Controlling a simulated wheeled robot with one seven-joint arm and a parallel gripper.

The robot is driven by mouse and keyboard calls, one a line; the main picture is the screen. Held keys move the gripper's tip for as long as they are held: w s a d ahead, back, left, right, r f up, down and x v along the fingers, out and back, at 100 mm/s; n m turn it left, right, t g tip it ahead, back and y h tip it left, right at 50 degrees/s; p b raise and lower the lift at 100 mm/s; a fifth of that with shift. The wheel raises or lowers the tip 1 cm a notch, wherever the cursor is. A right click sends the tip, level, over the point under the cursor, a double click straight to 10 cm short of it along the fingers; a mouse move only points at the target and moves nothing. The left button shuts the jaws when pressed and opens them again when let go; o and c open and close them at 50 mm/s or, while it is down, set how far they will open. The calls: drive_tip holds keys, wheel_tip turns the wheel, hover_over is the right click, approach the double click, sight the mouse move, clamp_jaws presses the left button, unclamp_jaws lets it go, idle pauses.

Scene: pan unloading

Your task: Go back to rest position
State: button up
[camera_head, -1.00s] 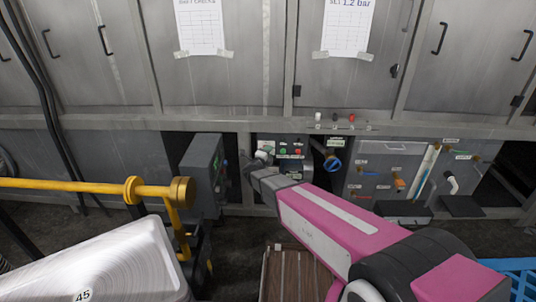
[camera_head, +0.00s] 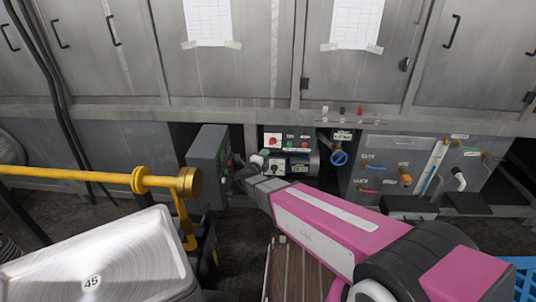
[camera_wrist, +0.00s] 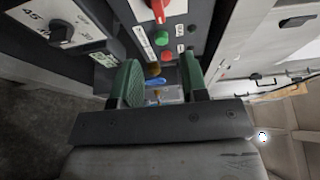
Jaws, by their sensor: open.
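My gripper (camera_wrist: 162,82) is open and empty in the wrist view, its two green-padded fingers apart. Beyond the fingers is a control panel (camera_wrist: 190,20) with a red rotary switch (camera_wrist: 157,8) and green and red buttons. In the head view my pink arm reaches from the lower right toward the control panel (camera_head: 289,142). My gripper (camera_head: 243,173) is small there, in front of and below the panel, near the grey box (camera_head: 208,165). Its fingers are hard to make out in that view, and I cannot tell whether it touches anything.
A yellow rail (camera_head: 80,176) crosses the left, above a shiny metal pan (camera_head: 105,262) marked 45. A valve panel (camera_head: 395,175) stands right of the arm. A slatted wooden piece (camera_head: 298,272) lies below the arm, and a blue crate (camera_head: 525,277) is at the lower right.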

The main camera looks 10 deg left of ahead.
drive_tip(key=shift+s+a, duration=0.1)
drive_tip(key=shift+s, duration=0.05)
drive_tip(key=w+d+r+n+g+y, duration=0.15)
drive_tip(key=d+n+g+y, duration=0.5)
drive_tip(key=n+y, duration=0.65)
drive_tip(key=s+d+f+n+g+h, duration=0.1)
drive_tip(key=s+d+n+g+h, duration=0.2)
drive_tip(key=s+d, duration=0.6)
drive_tip(key=s+d+n+g+h, duration=0.3)
drive_tip(key=s+d+n+g, duration=0.3)
drive_tip(key=d, duration=1)
drive_tip(key=s+g, duration=0.1)
drive_tip(key=s, duration=0.2)
drive_tip(key=shift+s+f+h, duration=0.25)
drive_tip(key=shift+f+h, duration=0.05)
drive_tip(key=shift+f, duration=0.05)
